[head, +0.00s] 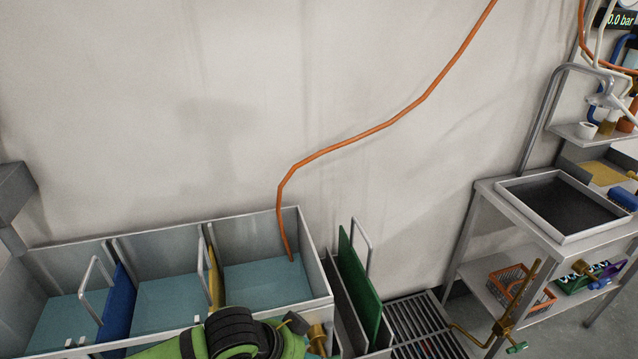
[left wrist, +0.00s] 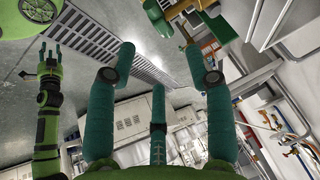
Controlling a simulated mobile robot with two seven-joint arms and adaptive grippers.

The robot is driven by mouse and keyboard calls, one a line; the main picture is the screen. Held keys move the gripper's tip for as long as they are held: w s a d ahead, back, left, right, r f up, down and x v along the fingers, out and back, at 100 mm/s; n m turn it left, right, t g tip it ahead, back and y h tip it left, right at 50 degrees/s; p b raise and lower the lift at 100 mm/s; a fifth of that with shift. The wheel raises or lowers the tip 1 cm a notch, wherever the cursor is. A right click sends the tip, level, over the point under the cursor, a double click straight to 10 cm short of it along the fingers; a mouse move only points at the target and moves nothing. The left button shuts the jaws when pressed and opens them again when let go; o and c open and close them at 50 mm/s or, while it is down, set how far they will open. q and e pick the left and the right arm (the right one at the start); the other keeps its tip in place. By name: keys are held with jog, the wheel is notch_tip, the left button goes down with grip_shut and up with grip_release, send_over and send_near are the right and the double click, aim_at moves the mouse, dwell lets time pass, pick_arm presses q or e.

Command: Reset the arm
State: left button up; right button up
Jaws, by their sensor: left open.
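My left gripper (left wrist: 158,62) shows its teal fingers spread wide in the left wrist view. It is open, with nothing between the fingers. In the head view a green and black section of my arm (head: 235,338) crosses the bottom edge, in front of the tank row, and the gripper itself is out of that picture. In the left wrist view another green arm, apparently my right one, stands upright at the left. Its gripper (left wrist: 50,58) is small there, and its jaw state is unclear.
A row of open tanks (head: 318,258) with blue-green liquid spans the lower left. An orange hose (head: 375,129) hangs into one. A green plate (head: 358,275) stands beside them, next to a floor grate (head: 425,325). A sink bench (head: 492,187) stands at right, with an orange basket (head: 520,288) below.

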pick_arm(q)
jog(key=s+a+f+n+y, duration=0.3)
jog(key=s+a+n, duration=0.4)
jog(key=s+a, duration=0.1)
jog(key=s+a+f+n+y, duration=0.2)
jog(key=s+a+f+n, duration=0.2)
jog(key=s+a+n, duration=0.3)
notch_tip(320, 180, down, 22)
jog(key=s+m+g, duration=0.1)
jog(key=s+g, duration=0.1)
jog(key=s, duration=0.1)
jog(key=s+a+f, duration=0.3)
jog(key=s+f, duration=1.1)
jog(key=s, duration=0.1)
jog(key=shift+s+a+f+g, duration=0.15)
jog(key=shift+s+f+g, duration=0.05)
jog(key=shift+f+g, duration=0.2)
